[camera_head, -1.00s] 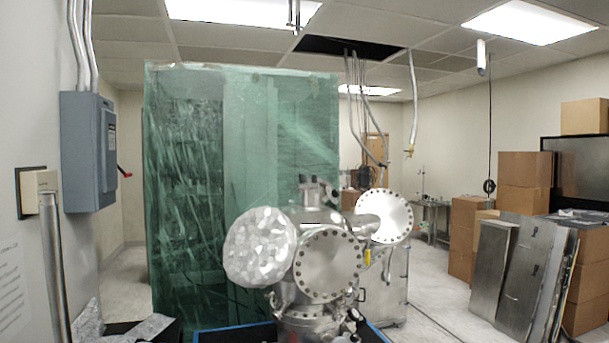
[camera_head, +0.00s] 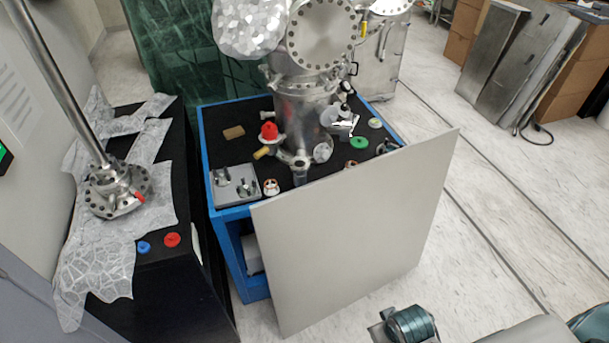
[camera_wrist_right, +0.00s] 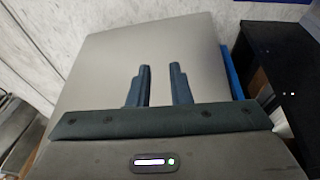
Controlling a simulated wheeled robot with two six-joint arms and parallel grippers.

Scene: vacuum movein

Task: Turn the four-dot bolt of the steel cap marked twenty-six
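The steel chamber (camera_head: 303,105) stands on a black-topped blue cart in the head view. A round bolted steel cap (camera_head: 321,37) faces me on its upper part, and part of a second round steel face (camera_head: 388,5) shows at the top edge. I cannot read a number twenty-six or pick out a four-dot bolt on any cap; the marks are too small. My right gripper (camera_wrist_right: 160,72) is open and empty in the right wrist view, its two fingers apart in front of a plain grey panel. My left gripper is not in view.
The tilted grey panel (camera_head: 355,235) covers the cart's near right side. The cart's black top (camera_head: 225,118) holds a grey block (camera_head: 235,186), a red knob (camera_head: 268,131) and a green disc (camera_head: 359,142). A black bench (camera_head: 185,270) with a steel flange (camera_head: 118,190) stands left.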

